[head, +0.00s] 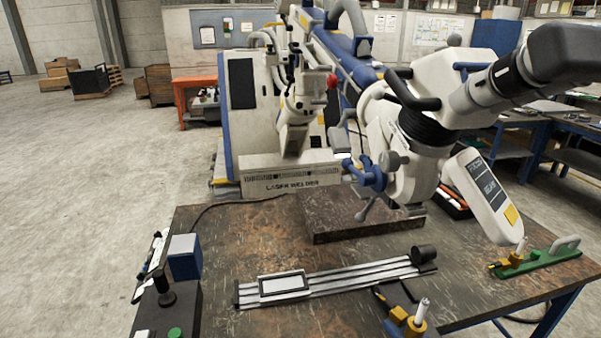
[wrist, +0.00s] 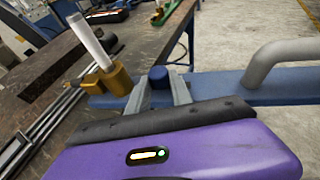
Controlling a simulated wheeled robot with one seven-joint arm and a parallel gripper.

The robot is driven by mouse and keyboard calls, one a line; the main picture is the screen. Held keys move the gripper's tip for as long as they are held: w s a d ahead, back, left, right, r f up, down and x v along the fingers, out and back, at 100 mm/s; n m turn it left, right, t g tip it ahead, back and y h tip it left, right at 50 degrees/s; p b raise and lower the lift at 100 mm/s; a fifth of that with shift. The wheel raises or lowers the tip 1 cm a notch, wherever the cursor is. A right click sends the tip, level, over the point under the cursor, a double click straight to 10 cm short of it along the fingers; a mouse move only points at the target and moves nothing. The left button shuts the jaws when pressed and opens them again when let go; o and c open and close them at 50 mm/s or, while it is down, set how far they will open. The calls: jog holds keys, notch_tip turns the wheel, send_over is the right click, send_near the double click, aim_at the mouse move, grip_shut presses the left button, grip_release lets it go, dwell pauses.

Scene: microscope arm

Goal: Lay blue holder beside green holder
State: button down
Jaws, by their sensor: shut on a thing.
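The blue holder (wrist: 225,86) is a flat blue bar with a grey handle, a blue knob, and a brass fitting carrying a white rod. My gripper (wrist: 158,92) is shut on it around the knob in the wrist view. The handle end shows over the concrete floor. The green holder (head: 545,256), with a grey handle and brass fitting, lies at the table's right side. It shows small at the top of the wrist view (wrist: 168,13).
The dark worktable (head: 465,285) has bare surface between the rail and the green holder. A grey slotted rail (head: 335,283) with a framed plate lies at the front. The microscope (head: 415,140) overhangs the table. A blue block (head: 185,257) stands at left.

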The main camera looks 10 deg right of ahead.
jog(key=a+f+n+t+y, duration=0.6)
jog(key=a+f+n+y, duration=0.5)
jog(key=a+n, duration=0.1)
jog(key=shift+s+a+y, duration=0.3)
jog(key=shift+s+a, duration=0.15)
jog(key=shift+a, duration=0.35)
jog(key=shift+w+d+t, duration=0.1)
jog(key=shift+t, duration=0.2)
